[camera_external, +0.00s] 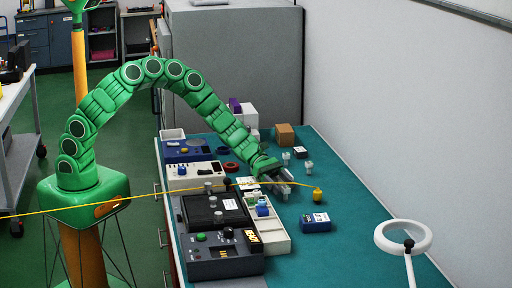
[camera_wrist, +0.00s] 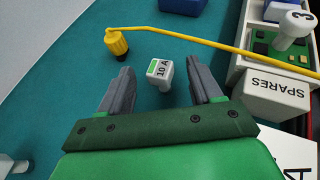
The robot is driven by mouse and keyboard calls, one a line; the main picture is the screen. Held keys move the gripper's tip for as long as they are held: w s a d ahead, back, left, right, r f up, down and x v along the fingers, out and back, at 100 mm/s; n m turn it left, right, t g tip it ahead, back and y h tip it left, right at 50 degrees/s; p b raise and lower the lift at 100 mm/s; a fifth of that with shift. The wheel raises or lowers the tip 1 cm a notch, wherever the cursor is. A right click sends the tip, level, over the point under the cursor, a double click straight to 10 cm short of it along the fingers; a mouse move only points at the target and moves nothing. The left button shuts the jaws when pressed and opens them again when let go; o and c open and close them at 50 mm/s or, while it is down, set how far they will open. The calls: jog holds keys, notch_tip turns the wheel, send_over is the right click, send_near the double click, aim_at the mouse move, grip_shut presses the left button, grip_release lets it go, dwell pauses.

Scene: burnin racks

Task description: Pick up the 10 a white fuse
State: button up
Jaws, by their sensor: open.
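The white 10 A fuse (camera_wrist: 160,76) stands on the teal bench top, with a "10 A" label and a green mark on its top. In the wrist view it sits between the two fingers, with a gap on each side. My gripper (camera_wrist: 160,84) is open and empty. In the external view my gripper (camera_external: 281,185) is low over the bench, right of the spares tray, and I cannot make out the fuse there.
A yellow plug (camera_wrist: 118,43) on a yellow cord (camera_external: 267,183) lies just beyond the fuse. The spares tray (camera_external: 276,244) stands beside it with parts inside. A blue box (camera_external: 316,222), other small white pieces (camera_external: 309,168) and a ring lamp (camera_external: 425,237) are nearby.

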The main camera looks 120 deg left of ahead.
jog(key=shift+c, duration=0.4)
jog(key=c, duration=1)
jog(key=shift+r, duration=0.55)
notch_tip(320, 180, up, 2)
jog(key=shift+s+r, duration=0.1)
jog(key=shift+r, duration=0.1)
jog(key=s+d+r, duration=0.1)
jog(key=s+r, duration=0.2)
jog(key=s, duration=0.1)
jog(key=s+d+r, duration=0.2)
jog(key=s+r, duration=0.1)
jog(key=s, duration=0.1)
jog(key=s+d+r, duration=0.2)
jog(key=s+r, duration=0.1)
jog(key=s, duration=0.1)
jog(key=shift+s+d+r, duration=0.1)
jog(key=shift+d+r, duration=0.1)
